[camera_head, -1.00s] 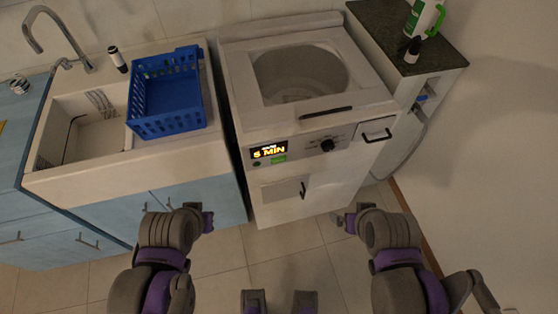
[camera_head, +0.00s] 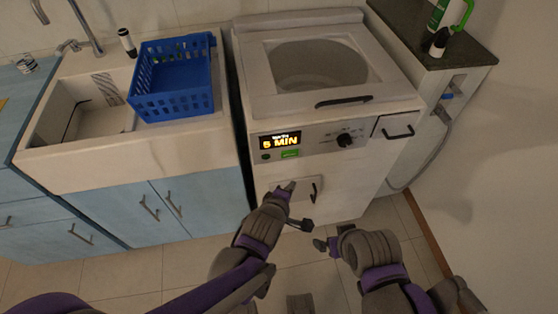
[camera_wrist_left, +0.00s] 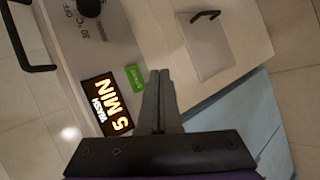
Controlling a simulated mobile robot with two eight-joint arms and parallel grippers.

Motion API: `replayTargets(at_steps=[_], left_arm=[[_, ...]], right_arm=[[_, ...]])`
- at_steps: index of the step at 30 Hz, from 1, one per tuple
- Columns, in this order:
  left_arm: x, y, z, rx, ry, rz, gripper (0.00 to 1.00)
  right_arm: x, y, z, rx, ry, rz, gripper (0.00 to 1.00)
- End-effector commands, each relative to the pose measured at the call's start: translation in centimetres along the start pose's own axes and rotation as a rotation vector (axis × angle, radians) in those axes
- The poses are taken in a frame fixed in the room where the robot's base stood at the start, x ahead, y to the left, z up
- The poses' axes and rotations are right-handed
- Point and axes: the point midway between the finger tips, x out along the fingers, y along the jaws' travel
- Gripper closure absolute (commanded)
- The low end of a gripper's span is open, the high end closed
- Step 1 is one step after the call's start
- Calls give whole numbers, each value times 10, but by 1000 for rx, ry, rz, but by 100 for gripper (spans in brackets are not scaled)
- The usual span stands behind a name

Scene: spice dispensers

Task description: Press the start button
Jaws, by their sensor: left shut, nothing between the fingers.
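The white washing machine (camera_head: 330,180) has a front panel with a lit display (camera_head: 280,141) reading "5 MIN". A small green button (camera_head: 290,154), its label too small to read, sits just below the display. In the left wrist view the green button (camera_wrist_left: 134,77) lies beside the display (camera_wrist_left: 105,103), just ahead and left of the fingertips. My left gripper (camera_head: 291,186) is shut and empty, below the green button in the head view and apart from it. The shut fingers also show in the left wrist view (camera_wrist_left: 158,76). My right gripper (camera_head: 322,244) is low at the machine's front; its jaws are unclear.
A dark knob (camera_head: 345,140) and a drawer handle (camera_head: 397,131) are on the panel. The lid handle (camera_head: 343,101) juts out above. A sink with a blue basket (camera_head: 175,80) stands left. A dark counter with bottles (camera_head: 437,40) stands right. The floor in front is open.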

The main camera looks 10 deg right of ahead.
Motion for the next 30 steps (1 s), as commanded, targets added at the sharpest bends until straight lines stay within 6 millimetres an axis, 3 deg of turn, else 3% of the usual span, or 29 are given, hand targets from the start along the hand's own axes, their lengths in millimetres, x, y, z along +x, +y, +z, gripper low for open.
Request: replayTargets(at_steps=[5, 15, 22, 30], left_arm=[[16, -4, 20, -82, -32, 32, 100], [16, -4, 22, -95, -35, 35, 100], [25, 1, 16, -95, -34, 34, 100], [51, 18, -5, -96, -33, 33, 100]], right_arm=[[7, 0, 3, 0, -3, 0, 0], [7, 0, 3, 0, -3, 0, 0], [11, 0, 5, 0, -4, 0, 0], [22, 0, 10, 0, -8, 0, 0]])
